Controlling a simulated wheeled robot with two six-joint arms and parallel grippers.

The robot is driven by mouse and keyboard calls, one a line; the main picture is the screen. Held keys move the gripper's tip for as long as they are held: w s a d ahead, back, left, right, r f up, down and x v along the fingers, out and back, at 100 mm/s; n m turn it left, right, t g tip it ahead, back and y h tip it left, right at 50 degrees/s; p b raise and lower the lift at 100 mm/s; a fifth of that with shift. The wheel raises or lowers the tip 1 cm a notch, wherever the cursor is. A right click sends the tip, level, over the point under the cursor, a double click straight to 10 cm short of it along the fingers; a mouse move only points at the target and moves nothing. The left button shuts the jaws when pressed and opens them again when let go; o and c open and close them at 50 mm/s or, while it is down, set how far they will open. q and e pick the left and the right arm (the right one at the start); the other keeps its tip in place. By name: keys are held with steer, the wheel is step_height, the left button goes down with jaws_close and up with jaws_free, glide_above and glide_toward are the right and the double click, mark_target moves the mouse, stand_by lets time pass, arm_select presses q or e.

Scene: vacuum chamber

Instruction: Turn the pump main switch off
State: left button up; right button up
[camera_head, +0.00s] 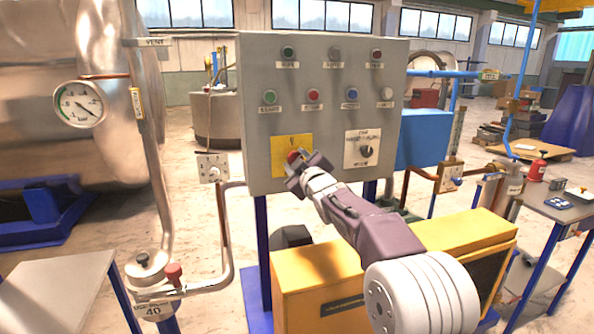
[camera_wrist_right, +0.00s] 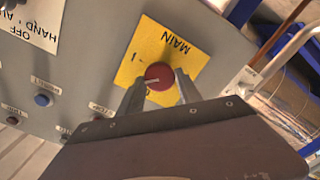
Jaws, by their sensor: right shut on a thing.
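The pump main switch is a red round knob on a yellow plate (camera_head: 281,145) low on the grey control panel (camera_head: 262,100). In the right wrist view the red knob (camera_wrist_right: 159,76) has a pale line across its face. The yellow plate (camera_wrist_right: 150,45) there reads "MAIN". My right gripper (camera_head: 300,168) is at the knob, and its fingers (camera_wrist_right: 158,92) are shut on it from both sides. In the head view the gripper partly hides the knob and plate. My left gripper is not in view.
A selector knob (camera_head: 366,151) on a white plate sits right of the main switch. Lamps and push buttons (camera_head: 313,95) are above. A yellow pump housing (camera_head: 330,290) stands below. A gauge (camera_head: 79,104) and pipes are at left; a small table (camera_head: 565,208) is at right.

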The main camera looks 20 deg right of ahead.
steer(key=n+b, duration=0.1)
steer(key=n, duration=0.2)
steer(key=n+b, duration=0.1)
steer(key=n, duration=0.2)
steer(key=n+b, duration=0.1)
steer(key=n, duration=0.2)
steer(key=shift+a+f, duration=0.1)
steer(key=shift+f, duration=0.2)
steer(key=shift+n, duration=0.3)
steer(key=o, duration=1.3)
steer(key=shift+o, duration=0.2)
steer(key=shift+r, duration=0.1)
steer(key=shift+s, duration=0.1)
steer(key=s+b, duration=0.2)
steer(key=s, duration=0.7)
